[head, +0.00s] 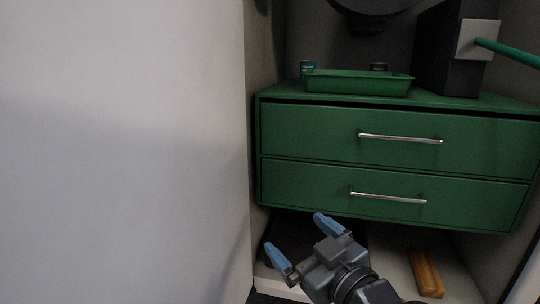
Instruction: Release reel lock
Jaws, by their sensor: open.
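A green lever or handle (508,52) comes out of a light square plate (478,39) on a dark upright block (438,50) at the top right. A dark round part (375,8), cut off by the top edge, hangs behind the cabinet; I cannot tell whether it is the reel. My gripper (300,242) is low in the view, in front of and below the drawers. Its two blue fingers are spread apart with nothing between them. It is well below and left of the green lever, touching neither lever nor block.
A green two-drawer cabinet (300,134) with silver handles fills the middle. A green tray (358,85) and small dark cylinders (308,68) sit on top. An orange-brown block (425,272) lies on the lower shelf. A pale wall (120,150) blocks the left.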

